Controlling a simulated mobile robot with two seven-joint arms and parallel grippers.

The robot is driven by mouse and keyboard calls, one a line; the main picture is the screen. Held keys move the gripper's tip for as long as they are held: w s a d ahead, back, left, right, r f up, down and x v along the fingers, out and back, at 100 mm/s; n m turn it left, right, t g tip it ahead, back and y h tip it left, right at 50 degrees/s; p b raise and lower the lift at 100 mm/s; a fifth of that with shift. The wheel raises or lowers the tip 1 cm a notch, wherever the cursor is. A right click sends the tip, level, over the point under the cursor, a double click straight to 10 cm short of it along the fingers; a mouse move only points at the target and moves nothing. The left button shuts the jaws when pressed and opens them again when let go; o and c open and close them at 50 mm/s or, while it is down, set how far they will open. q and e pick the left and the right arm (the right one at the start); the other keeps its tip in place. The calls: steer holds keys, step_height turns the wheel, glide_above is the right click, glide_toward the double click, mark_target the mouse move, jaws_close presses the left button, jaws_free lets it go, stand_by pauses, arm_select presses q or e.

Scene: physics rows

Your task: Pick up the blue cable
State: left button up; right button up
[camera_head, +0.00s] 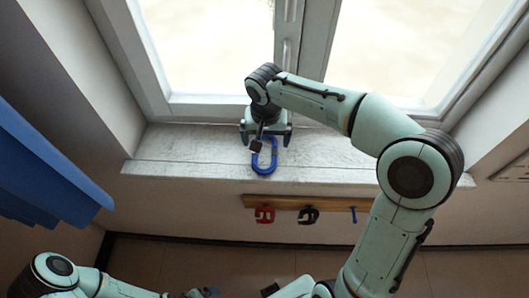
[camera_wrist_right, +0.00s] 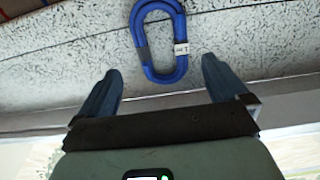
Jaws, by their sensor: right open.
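The blue cable (camera_head: 264,172) lies as a coiled, elongated loop on the grey speckled windowsill. In the right wrist view the cable (camera_wrist_right: 163,76) shows a dark band on one side and a white tag on the other. My right gripper (camera_head: 266,137) is over the sill at the cable's far end and partly covers it in the head view. In the wrist view its blue fingers (camera_wrist_right: 160,68) are spread wide and empty, with the cable ahead between their lines. My left arm is at the bottom left; its gripper (camera_head: 205,292) is barely visible at the lower edge.
The window frame (camera_head: 288,50) rises just behind the sill (camera_head: 190,150). Below the sill, a wooden rack (camera_head: 340,204) on the wall bears small red, black and blue items. A blue panel-like object (camera_head: 50,170) juts in from the left. The sill beside the cable is clear.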

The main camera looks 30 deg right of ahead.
mark_target(265, 154)
steer(key=f, duration=0.5)
steer(key=shift+w+f, duration=0.3)
steer(key=shift+f, duration=0.05)
steer(key=c, duration=1)
